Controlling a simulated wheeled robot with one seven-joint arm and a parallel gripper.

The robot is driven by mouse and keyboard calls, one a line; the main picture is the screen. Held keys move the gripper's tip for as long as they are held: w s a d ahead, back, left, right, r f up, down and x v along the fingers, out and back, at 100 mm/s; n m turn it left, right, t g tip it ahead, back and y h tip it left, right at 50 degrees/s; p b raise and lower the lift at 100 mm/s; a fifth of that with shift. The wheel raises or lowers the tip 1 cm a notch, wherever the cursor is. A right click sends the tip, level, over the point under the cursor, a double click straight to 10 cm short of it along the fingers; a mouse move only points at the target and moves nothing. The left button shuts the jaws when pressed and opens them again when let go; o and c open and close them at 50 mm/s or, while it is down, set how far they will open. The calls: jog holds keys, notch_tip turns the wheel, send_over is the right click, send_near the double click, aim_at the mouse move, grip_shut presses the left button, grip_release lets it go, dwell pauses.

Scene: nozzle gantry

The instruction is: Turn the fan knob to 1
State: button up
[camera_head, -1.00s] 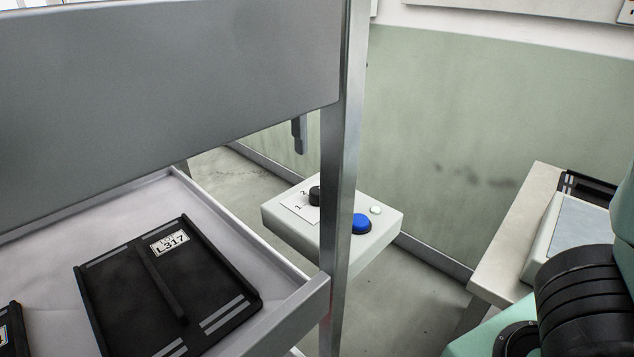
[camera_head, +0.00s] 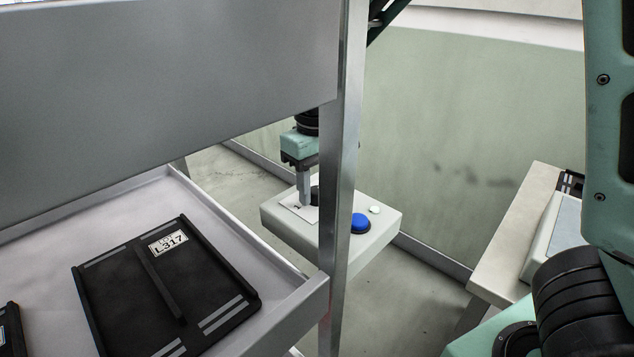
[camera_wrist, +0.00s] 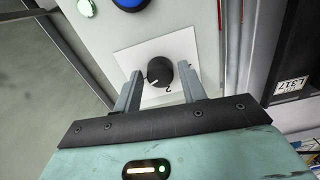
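The fan knob (camera_wrist: 159,72) is a black round knob with a white pointer mark, on a white plate (camera_wrist: 128,60) in the wrist view. The pointer lies toward the lower left in that view, and a "2" shows just below the knob. My gripper (camera_wrist: 160,82) is open, one finger on each side of the knob, with gaps visible; contact cannot be told. In the head view my gripper (camera_head: 306,204) points down at the knob's plate on the pale control box (camera_head: 285,228). The knob (camera_head: 316,194) is partly hidden there by the finger and the post.
A blue button (camera_head: 360,223) and a small white button (camera_head: 375,209) sit on the same box. A grey metal post (camera_head: 340,150) stands in front of it. A tray rack with a black L317 tray (camera_head: 215,290) is at left, and a pale table (camera_head: 505,255) at right.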

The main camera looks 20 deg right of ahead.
jog(key=c, duration=0.6)
